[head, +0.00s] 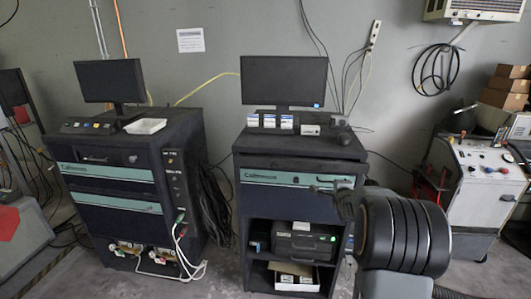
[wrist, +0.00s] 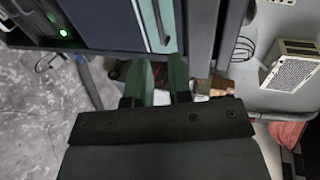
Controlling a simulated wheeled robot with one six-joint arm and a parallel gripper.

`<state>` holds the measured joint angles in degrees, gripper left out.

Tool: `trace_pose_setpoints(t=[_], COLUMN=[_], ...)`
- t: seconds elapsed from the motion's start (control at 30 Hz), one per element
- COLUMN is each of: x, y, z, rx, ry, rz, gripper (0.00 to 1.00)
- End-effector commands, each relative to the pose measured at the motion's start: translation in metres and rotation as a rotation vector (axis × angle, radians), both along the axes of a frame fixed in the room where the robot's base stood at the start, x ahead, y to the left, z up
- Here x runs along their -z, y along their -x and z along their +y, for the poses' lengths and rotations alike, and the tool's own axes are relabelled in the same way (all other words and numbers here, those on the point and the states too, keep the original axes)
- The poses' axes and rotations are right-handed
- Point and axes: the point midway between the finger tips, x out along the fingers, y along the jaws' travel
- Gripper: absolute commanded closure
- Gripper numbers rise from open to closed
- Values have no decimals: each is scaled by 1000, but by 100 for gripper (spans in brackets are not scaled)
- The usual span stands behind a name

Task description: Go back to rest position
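My gripper (head: 345,203) is in front of the right side of the right-hand cabinet (head: 300,205), near its drawer (head: 290,178) with the green stripe and handle. In the wrist view, my gripper (wrist: 158,76) shows two dark green fingers spread apart, with a gap and nothing held between them. The drawer's green strip and metal handle (wrist: 153,22) show just beyond the fingertips. I cannot tell whether a fingertip touches the cabinet. My arm's dark round links fill the lower right of the head view.
The right cabinet carries a monitor (head: 284,81), small boxes (head: 270,121) and a mouse. A left cabinet (head: 120,190) with a monitor stands beside it, cables at its side. A grey console (head: 485,190) stands at right. Grey floor shows at left in the wrist view.

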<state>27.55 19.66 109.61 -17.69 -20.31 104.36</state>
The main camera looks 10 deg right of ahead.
Motion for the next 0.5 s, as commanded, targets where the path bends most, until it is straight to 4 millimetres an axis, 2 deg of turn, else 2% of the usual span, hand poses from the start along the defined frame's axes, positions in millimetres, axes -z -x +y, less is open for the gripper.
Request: trace_pose_setpoints(t=[0.17,0.27,0.3,0.37,0.47,0.5], x=[7,34,50,65,72,71], y=[3,18,30,53,93,111], z=[-1,-1,2,9,42,60], rx=[-37,-95,-136,-219,-434,-541], ry=[104,222,270,349,474,524], rz=[85,278,387,551,793,874], gripper=[81,81,81,81,81,81])
